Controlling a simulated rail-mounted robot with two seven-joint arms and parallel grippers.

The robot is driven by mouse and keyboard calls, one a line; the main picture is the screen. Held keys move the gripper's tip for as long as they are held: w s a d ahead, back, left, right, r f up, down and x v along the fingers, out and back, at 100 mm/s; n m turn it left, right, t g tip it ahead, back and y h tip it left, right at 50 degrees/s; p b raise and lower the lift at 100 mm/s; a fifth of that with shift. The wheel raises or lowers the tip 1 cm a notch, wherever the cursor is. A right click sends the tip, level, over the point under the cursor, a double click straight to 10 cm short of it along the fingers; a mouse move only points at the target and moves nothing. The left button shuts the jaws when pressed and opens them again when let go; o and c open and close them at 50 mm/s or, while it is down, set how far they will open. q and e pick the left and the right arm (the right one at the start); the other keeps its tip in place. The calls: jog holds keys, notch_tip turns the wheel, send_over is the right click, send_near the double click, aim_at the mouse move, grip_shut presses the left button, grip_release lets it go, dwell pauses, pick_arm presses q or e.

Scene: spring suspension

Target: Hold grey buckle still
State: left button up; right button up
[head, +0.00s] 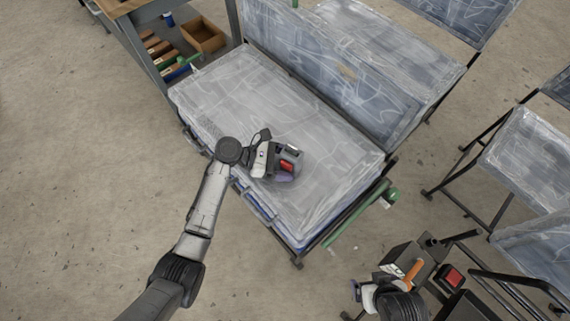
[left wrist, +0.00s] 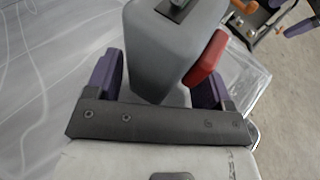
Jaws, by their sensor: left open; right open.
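The grey buckle (head: 293,153), a grey block with a red button, is at my left gripper (head: 284,165) above the plastic-wrapped seat. In the left wrist view the grey buckle (left wrist: 172,50) stands between the two purple fingers of the left gripper (left wrist: 158,80). A gap shows on the left side; the right finger is close to the red button, and contact cannot be told. The left gripper is open. My right gripper (head: 366,288) is at the bottom right of the head view, open and apart from the buckle. Its fingers are partly hidden.
The wrapped seat cushion (head: 235,95) has a tall wrapped backrest (head: 330,75) behind it. A green bar (head: 345,222) runs along its right end. An orange-handled item (head: 413,270) and a red-topped item (head: 452,278) lie near the right gripper. A shelf unit (head: 145,45) stands upper left.

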pick_arm(q)
jog(key=shift+d+f, duration=0.1)
jog(key=shift+d, duration=0.1)
pick_arm(e)
jog(key=shift+a, duration=0.1)
pick_arm(q)
jog(key=shift+c, duration=0.4)
jog(key=c, duration=0.9)
jog(key=shift+o, duration=1.3)
jog(key=c, duration=0.4)
pick_arm(e)
jog(key=shift+c, duration=0.4)
